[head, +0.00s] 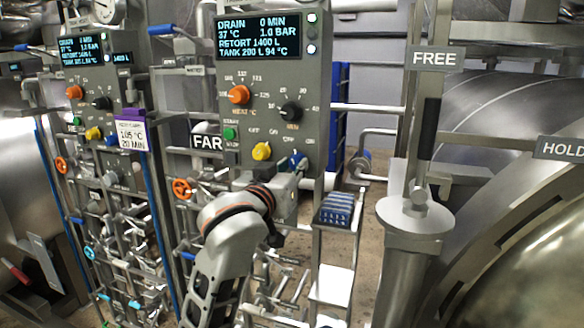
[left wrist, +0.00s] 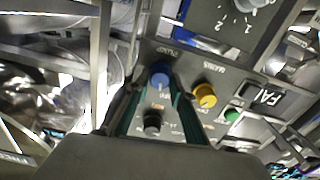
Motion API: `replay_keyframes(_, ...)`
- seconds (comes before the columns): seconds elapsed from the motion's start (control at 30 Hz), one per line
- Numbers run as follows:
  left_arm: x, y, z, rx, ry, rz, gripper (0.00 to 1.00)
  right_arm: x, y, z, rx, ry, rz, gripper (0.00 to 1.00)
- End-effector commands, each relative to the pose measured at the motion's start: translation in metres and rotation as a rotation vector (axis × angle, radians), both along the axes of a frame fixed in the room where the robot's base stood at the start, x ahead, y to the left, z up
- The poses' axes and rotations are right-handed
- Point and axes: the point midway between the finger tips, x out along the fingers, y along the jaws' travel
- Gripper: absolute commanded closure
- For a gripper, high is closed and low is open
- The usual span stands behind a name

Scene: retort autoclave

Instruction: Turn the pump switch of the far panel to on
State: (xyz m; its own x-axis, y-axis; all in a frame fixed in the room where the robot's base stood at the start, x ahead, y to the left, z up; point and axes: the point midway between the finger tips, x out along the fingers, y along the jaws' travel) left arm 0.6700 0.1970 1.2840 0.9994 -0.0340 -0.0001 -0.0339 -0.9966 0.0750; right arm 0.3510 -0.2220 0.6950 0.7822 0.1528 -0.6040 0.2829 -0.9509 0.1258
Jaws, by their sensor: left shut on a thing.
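The far panel (head: 262,75) is a grey box with a lit display, an orange knob, a black knob, a green button and a yellow knob; a FAR sign (head: 207,142) is at its left. The blue pump switch (head: 297,160) is at its lower right, partly hidden by my left gripper (head: 293,172). In the left wrist view the blue pump switch (left wrist: 160,76) sits between the fingertips of my left gripper (left wrist: 159,88), which is shut on it. I cannot clearly read which way the switch points. My right gripper is not in view.
The yellow knob (left wrist: 205,95) is close beside the fingers, and a black knob (left wrist: 152,122) shows between them. A similar panel (head: 92,90) stands at the left. A small rack (head: 335,210), a metal post (head: 412,215) and large round vessels are at the right.

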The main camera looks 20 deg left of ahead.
Motion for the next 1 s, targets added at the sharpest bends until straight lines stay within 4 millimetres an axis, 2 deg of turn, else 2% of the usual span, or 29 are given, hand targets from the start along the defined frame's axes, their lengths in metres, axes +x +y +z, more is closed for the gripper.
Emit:
replay_keyframes(0.6,0.0001,-0.0001,0.0,0.567,-0.019,0.0,0.99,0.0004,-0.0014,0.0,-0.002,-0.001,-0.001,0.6)
replay_keyframes(1.0,0.0,-0.0005,0.0,0.81,-0.029,0.0,0.99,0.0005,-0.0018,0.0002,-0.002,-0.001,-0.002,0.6)
